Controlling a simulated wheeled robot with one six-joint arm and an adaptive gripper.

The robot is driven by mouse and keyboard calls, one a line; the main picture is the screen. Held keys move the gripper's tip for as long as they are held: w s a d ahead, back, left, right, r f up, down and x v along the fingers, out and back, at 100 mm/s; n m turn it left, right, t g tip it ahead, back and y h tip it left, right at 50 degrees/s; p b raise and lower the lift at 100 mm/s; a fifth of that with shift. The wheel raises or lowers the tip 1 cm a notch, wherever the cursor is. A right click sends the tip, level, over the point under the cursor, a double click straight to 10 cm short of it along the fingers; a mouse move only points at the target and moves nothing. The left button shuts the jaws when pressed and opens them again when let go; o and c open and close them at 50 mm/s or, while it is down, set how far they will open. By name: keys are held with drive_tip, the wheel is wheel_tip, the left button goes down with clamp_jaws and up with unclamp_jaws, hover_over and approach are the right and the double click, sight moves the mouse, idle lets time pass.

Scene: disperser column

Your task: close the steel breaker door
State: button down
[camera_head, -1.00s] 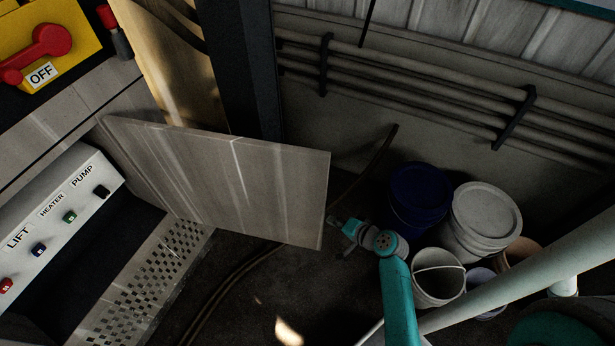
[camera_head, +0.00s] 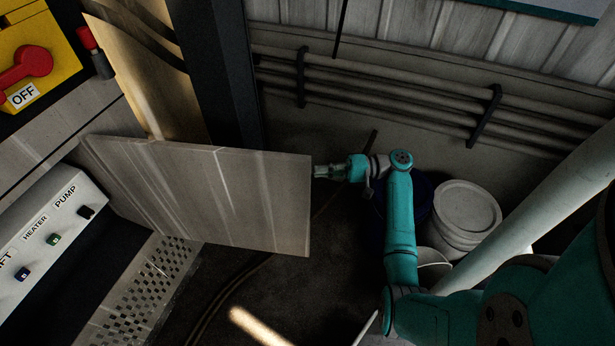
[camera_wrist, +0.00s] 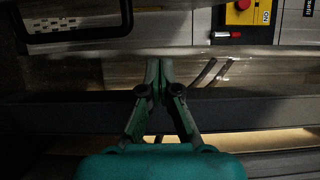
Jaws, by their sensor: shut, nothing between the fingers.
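The steel breaker door (camera_head: 205,198) is a flat grey streaked panel. It stands open, swung out from the cabinet on the left of the head view. My gripper (camera_head: 318,171) is at the door's free right edge, near mid-height or a little above. Its tips are very close to the edge; I cannot tell whether they touch. In the wrist view my gripper (camera_wrist: 156,72) shows with its fingers together and nothing between them. A shiny grey-brown surface lies in front of the tips there; I cannot tell if it is the door.
A yellow switch box (camera_head: 42,60) with a red lever and OFF label is at upper left. Blue and white buckets (camera_head: 465,215) stand behind my arm. Pipes (camera_head: 400,90) run along the wall.

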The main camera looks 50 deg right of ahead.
sight(288, 186)
drive_tip(key=shift+w+a, duration=0.65)
drive_tip(key=shift+a, duration=0.95)
drive_tip(key=shift+w+a, duration=0.7)
drive_tip(key=shift+a, duration=0.95)
drive_tip(key=shift+w+a, duration=0.65)
drive_tip(key=shift+a, duration=0.95)
